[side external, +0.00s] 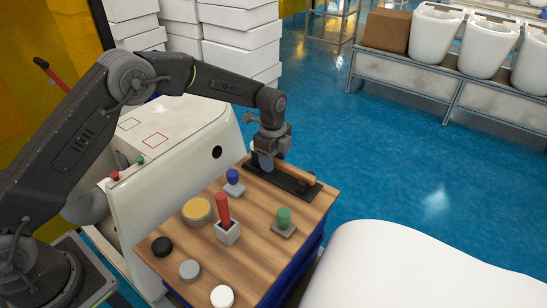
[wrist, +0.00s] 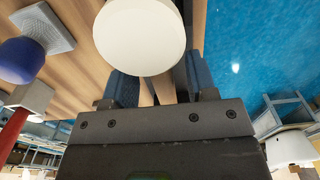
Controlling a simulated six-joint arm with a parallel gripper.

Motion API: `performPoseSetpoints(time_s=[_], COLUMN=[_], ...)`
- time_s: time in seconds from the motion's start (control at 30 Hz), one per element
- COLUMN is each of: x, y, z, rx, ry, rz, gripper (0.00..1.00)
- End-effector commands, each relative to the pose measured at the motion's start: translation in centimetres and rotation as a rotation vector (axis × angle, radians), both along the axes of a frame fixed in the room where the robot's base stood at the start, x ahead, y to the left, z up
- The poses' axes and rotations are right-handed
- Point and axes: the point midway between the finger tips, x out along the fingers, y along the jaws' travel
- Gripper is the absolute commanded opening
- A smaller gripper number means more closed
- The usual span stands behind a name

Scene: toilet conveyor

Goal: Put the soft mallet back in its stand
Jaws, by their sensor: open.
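A long black stand or tray (side external: 276,184) lies along the far right edge of the wooden table. A dark rounded part (side external: 304,184) rests on its right end; I cannot tell for sure if it is the soft mallet. My gripper (side external: 267,165) points down over the stand's left end, open. In the wrist view its fingers (wrist: 162,88) are spread. A large pale round face (wrist: 140,35) is close in front of the left finger, possibly the mallet's head. Its handle is not clearly visible.
On the table are a blue knob (side external: 233,175), a yellow disc (side external: 198,211), a red handle (side external: 223,207) in a pale block, a green knob (side external: 284,215), and black, grey and white round pieces (side external: 189,270). A large white body (side external: 400,265) stands at the right.

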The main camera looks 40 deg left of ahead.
Motion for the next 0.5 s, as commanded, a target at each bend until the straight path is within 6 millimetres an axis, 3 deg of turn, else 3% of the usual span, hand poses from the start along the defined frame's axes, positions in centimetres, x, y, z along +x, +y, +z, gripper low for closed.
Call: performPoseSetpoints(time_s=[0.17,0.5], x=[0.1,0.2], y=[0.0,0.2], z=[2.3,9.8], rx=[-0.001,-0.001], ry=[-0.007,-0.009], rz=[0.000,0.000], gripper=[0.52,0.52])
